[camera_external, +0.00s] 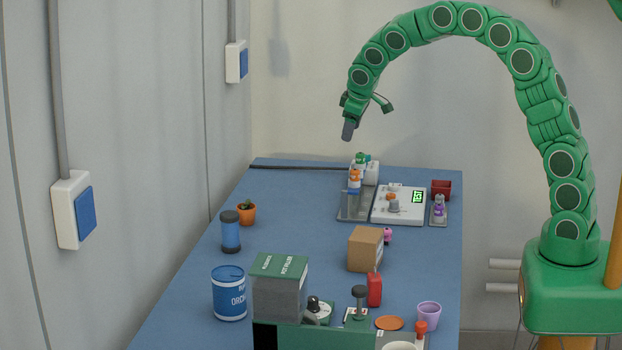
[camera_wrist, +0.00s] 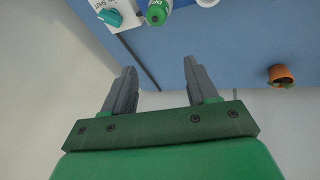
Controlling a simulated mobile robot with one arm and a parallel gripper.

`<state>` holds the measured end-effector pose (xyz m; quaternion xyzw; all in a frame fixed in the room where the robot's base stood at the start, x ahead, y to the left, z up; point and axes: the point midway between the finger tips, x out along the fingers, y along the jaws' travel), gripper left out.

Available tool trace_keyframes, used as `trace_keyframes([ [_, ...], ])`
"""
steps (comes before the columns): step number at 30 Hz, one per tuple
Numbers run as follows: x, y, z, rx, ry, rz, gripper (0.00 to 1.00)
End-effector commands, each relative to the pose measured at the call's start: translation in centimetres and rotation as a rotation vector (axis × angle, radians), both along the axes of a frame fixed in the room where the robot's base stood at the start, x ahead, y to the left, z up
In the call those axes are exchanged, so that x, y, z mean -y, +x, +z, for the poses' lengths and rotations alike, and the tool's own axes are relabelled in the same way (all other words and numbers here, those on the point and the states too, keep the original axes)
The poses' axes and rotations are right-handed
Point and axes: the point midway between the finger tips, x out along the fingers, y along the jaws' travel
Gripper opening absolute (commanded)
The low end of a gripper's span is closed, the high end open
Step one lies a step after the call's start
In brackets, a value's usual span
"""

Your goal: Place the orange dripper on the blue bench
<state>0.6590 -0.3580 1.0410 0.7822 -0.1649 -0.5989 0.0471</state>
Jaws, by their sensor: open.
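A small item with orange parts (camera_external: 354,178) stands upright on the grey metal plate (camera_external: 349,212) at the far end of the blue bench (camera_external: 310,215) in the external view. It may be the orange dripper, but it is too small to be sure. My gripper (camera_external: 347,131) hangs above and behind the far end of the bench, apart from everything. In the wrist view my gripper (camera_wrist: 158,62) has its two fingers spread with nothing between them. The blue bench (camera_wrist: 215,45) fills the upper part of that view; the orange-topped item is not clearly visible there.
A white scale (camera_external: 410,217), red box (camera_external: 441,188), cardboard box (camera_external: 365,250) and terracotta pot (camera_external: 246,213) stand on the bench. A green-capped bottle (camera_wrist: 157,13) and white box with teal knob (camera_wrist: 112,17) show in the wrist view. The bench's left middle has free room.

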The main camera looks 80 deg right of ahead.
Motion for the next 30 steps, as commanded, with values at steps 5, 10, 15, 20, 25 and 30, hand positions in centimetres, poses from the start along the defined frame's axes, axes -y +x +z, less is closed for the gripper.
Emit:
trace_keyframes([
  [5, -5.6, -1.1, -0.1, -0.117, 0.155, 0.005, 0.58],
  [10, -9.8, -2.2, 0.0, -0.204, 0.272, 0.028, 0.58],
  [15, -11.5, -2.7, 0.1, -0.238, 0.322, 0.042, 0.58],
  [20, -11.7, -2.9, -1.1, -0.246, 0.327, 0.042, 0.58],
  [25, -11.6, -2.7, -2.5, -0.242, 0.326, 0.043, 0.58],
  [30, -11.4, -2.6, -3.6, -0.242, 0.325, 0.041, 0.58],
])
